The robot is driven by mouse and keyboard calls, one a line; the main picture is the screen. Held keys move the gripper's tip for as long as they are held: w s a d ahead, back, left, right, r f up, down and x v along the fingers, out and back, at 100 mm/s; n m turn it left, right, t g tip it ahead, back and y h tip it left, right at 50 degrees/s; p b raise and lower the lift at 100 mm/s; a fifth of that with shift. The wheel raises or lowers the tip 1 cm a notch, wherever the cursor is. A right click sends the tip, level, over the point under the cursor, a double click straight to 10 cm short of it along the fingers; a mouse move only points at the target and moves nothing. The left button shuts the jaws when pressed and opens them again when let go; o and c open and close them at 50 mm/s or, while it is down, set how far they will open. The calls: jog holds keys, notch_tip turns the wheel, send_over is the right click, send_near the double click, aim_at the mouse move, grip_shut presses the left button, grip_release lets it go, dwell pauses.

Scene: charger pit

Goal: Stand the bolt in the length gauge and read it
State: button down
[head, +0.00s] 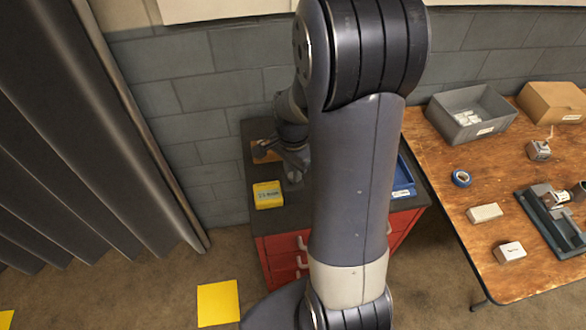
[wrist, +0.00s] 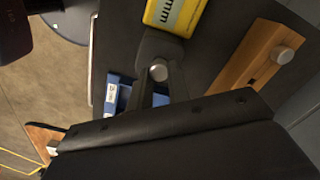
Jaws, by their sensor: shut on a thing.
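My gripper (wrist: 160,76) is shut on a grey bolt (wrist: 158,71). In the wrist view only the bolt's round end shows between the fingers; its shank is hidden. A yellow block (wrist: 176,12) with dark markings like a scale lies just beyond the fingertips and may be the length gauge; it also shows on the cabinet's dark top in the head view (head: 268,194). I cannot read the markings. A wooden block (wrist: 247,69) with a round grey head on it and a dark opening lies to the right. In the head view my arm hides much of the cabinet.
The red cabinet (head: 282,262) has a blue tray (head: 404,188) at its right side. A wooden table (head: 447,172) at the right holds a grey bin (head: 468,113), a cardboard box (head: 553,102), blue tape (head: 461,178) and a vise. A dark curtain (head: 75,130) hangs at the left.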

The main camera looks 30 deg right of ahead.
jog(key=shift+f+b, duration=0.45)
jog(key=shift+f, duration=0.25)
jog(key=c, duration=1.3)
grip_release()
jog(key=shift+o, duration=0.2)
jog(key=shift+r, duration=0.15)
notch_tip(320, 180, up, 11)
jog(key=shift+f, duration=0.2)
